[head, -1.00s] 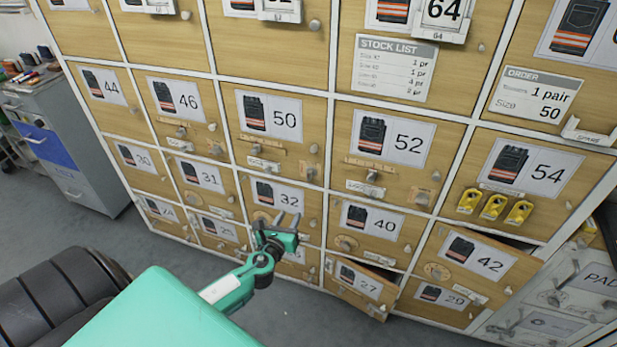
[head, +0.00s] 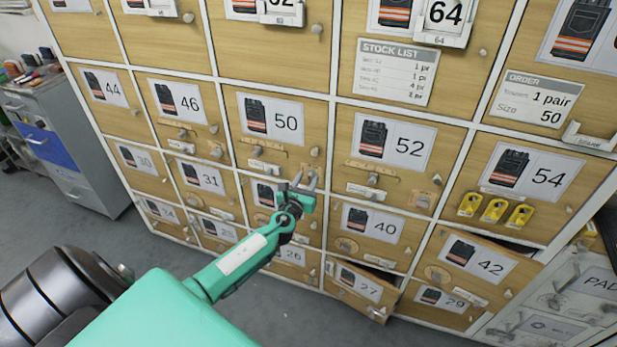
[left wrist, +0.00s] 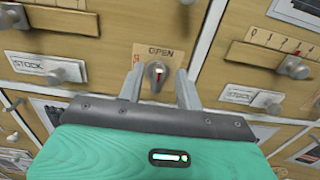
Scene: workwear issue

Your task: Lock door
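My left gripper (head: 304,181) is open in front of the cabinet, at the lower right of door 50 (head: 280,122). In the left wrist view its two fingers (left wrist: 159,90) stand apart, one on each side of a small round lock knob (left wrist: 157,71). The knob sits on a tan plate (left wrist: 143,54) marked OPEN, with a red mark at its left. The knob's pale pointer looks roughly upright. I cannot tell whether the fingers touch the knob. The gripper hides part of door 32. My right gripper is not in view.
Door 27 (head: 360,284) stands ajar low down, and door 42 (head: 477,258) shows a dark gap at its top. Yellow padlocks (head: 494,210) hang below number 54. A grey drawer unit (head: 66,150) stands at the left. The floor in front is clear.

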